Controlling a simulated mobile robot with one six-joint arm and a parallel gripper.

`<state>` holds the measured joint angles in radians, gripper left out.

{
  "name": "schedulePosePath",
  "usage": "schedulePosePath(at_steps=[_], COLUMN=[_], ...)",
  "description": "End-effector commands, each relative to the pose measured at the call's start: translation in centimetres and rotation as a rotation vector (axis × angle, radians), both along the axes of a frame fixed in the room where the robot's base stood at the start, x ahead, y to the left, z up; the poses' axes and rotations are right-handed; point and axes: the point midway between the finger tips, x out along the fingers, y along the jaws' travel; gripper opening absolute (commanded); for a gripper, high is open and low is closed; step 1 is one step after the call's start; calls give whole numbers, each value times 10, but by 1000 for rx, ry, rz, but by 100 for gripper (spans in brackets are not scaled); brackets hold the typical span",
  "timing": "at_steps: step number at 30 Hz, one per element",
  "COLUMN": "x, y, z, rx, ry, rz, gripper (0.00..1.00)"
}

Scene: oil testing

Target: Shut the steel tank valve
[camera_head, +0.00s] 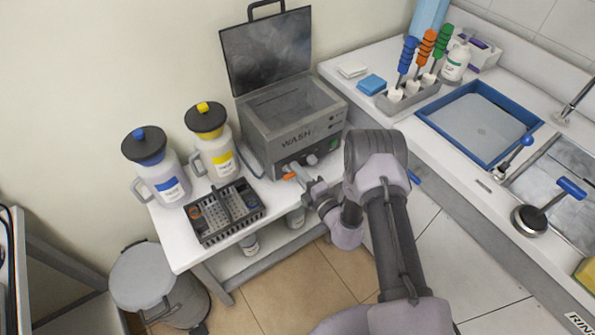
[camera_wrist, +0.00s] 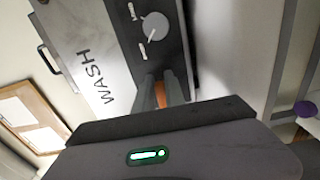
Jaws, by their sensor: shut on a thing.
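The steel tank (camera_head: 291,122), marked WASH, stands on the white table with its dark lid raised. It also fills the upper part of the wrist view (camera_wrist: 110,45). Its valve has an orange handle (camera_head: 290,176) low on the front; the orange also shows in the wrist view (camera_wrist: 174,88) beside my fingers. My gripper (camera_head: 302,179) is at the valve, shut on the handle. The fingers (camera_wrist: 158,92) hide part of the handle and the valve body, so its exact angle is hard to tell.
A round knob (camera_wrist: 154,27) sits on the tank front near the valve. A dark basket (camera_head: 224,210) stands close to the left, with a blue-capped jug (camera_head: 157,168) and a yellow-capped jug (camera_head: 211,142) behind. The counter (camera_head: 462,205) with a blue-rimmed tray (camera_head: 480,125) is on the right.

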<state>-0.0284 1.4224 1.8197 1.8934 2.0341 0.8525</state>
Motion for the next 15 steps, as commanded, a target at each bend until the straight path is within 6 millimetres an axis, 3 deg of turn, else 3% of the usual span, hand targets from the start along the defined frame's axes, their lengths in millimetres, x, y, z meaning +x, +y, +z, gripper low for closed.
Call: schedulePosePath(at_steps=[5, 6, 9, 15], x=[-1, -1, -1, 0], y=[0, 0, 0, 0], z=[-1, -1, -1, -1], rx=[0, -1, 0, -1], ry=[4, 3, 2, 1], rz=[1, 1, 1, 1], gripper=[0, 20, 36, 36])
